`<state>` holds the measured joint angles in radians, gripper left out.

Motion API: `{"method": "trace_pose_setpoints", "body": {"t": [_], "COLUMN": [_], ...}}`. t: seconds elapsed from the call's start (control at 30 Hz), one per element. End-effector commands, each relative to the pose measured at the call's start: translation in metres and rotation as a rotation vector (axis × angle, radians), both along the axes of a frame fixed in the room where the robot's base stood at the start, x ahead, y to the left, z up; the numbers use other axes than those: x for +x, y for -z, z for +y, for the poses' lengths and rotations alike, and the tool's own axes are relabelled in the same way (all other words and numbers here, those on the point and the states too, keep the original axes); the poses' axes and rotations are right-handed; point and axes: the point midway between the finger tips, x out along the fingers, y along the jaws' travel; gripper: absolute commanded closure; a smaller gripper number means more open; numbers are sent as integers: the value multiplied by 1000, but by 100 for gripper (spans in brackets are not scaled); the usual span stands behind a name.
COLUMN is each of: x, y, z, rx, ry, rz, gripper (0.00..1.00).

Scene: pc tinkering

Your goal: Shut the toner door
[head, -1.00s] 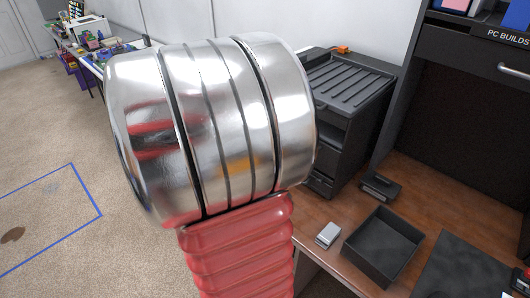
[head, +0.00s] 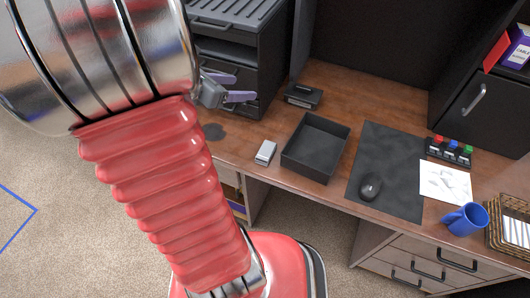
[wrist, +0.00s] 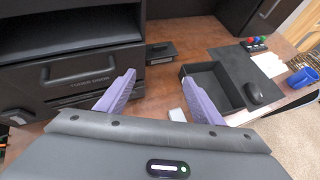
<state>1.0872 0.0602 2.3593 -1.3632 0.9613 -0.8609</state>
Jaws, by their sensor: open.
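The black printer (head: 265,50) stands at the left end of the wooden desk. In the wrist view its front (wrist: 70,45) fills the upper left, with a dark slot above a lower panel. That panel, the toner door (wrist: 90,84), carries a handle and a faint label; I cannot tell from these frames how far ajar it is. My gripper (head: 244,87) is open and empty, its two purple fingers spread apart in front of the printer's lower front. In the wrist view my gripper (wrist: 158,79) has its left finger overlapping the panel's right part; contact is unclear.
A small black box (head: 303,95) sits right of the printer. A black tray (head: 316,172), a small whitish block (head: 265,153), a dark mat (head: 388,190) with a mouse (head: 370,187) and a blue mug (head: 467,220) lie farther right. Carpet is free at left.

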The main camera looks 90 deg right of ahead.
Motion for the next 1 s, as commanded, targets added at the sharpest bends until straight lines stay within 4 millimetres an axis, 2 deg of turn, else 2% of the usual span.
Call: {"method": "trace_pose_setpoints", "body": {"t": [0.03, 0.2, 0.4, 0.5, 0.6, 0.77, 0.87, 1.0], "x": [-18, -68, -115, -132, -145, -152, -149, -136], "y": [4, 19, 41, 52, 63, 77, 84, 90], "z": [2, 15, 38, 52, 64, 77, 79, 74], "rx": [10, 49, 99, 121, 141, 164, 172, 180], "ry": [60, 255, 492, 613, 733, 899, 981, 1061], "rz": [-17, -96, -217, -293, -381, -538, -640, -786], "gripper": [35, 23, 9, 8, 8, 8, 8, 8]}}
